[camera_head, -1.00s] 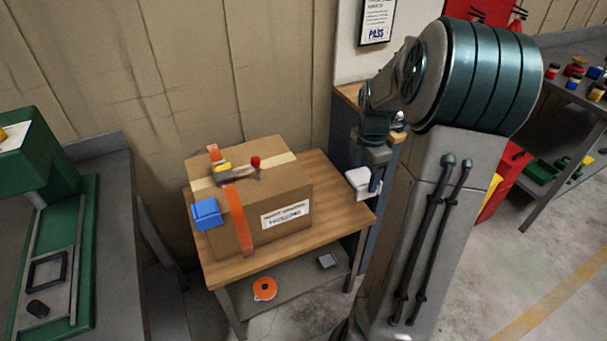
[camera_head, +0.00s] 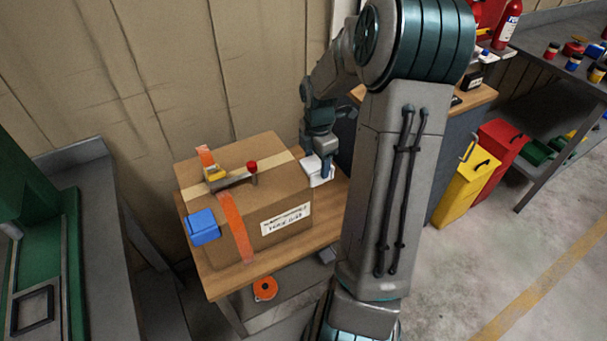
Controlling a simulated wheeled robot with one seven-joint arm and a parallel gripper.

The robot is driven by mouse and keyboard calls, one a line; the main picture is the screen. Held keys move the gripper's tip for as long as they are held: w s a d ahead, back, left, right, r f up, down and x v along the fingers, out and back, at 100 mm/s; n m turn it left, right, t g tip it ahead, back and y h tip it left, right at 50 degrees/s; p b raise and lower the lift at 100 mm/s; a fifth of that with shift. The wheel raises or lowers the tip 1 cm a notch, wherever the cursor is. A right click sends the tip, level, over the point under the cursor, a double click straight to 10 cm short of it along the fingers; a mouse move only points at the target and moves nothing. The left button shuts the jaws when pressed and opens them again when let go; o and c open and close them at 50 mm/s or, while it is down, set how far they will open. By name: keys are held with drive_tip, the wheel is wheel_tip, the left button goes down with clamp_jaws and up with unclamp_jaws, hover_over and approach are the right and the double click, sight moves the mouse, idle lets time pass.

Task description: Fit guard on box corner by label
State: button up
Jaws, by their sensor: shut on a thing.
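A brown cardboard box (camera_head: 272,189) stands on a small wooden-topped table (camera_head: 262,267). A white label (camera_head: 286,218) is on its front face, towards the right. A blue corner guard (camera_head: 203,227) sits on the box's front left top corner. My gripper (camera_head: 322,166) is at the box's right side, shut on a white corner guard (camera_head: 315,173). The guard is beside the upper right edge of the box; I cannot tell whether it touches. My gripper hides part of the guard.
An orange strap (camera_head: 236,226) runs over the box, with a red-knobbed tensioner (camera_head: 230,177) on top. A grey bench with a green machine (camera_head: 40,225) stands left. Yellow (camera_head: 464,187) and red bins stand right.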

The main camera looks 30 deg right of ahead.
sight(304, 164)
drive_tip(key=a, duration=0.1)
drive_tip(key=w+a+f, duration=0.1)
drive_tip(key=a+f, duration=0.1)
drive_tip(key=shift+w, duration=0.25)
drive_tip(key=shift+f, duration=1.95)
drive_tip(key=shift+f, duration=0.1)
drive_tip(key=o, duration=1)
wheel_tip(304, 164, up, 12)
drive_tip(key=shift+r, duration=0.1)
drive_tip(key=shift+s+a+r+m+t, duration=0.5)
drive_tip(key=shift+s+a+r+m, duration=0.8)
drive_tip(key=shift+s+a+m, duration=1.45)
drive_tip(key=shift+s+a+r+m+t, duration=0.5)
drive_tip(key=shift+s+a+r+m, duration=1.1)
drive_tip(key=shift+s+m, duration=1.95)
drive_tip(key=shift+s+a+r+m+t, duration=0.5)
drive_tip(key=shift+s+a+r+m, duration=0.5)
drive_tip(key=shift+s+a+m, duration=2.05)
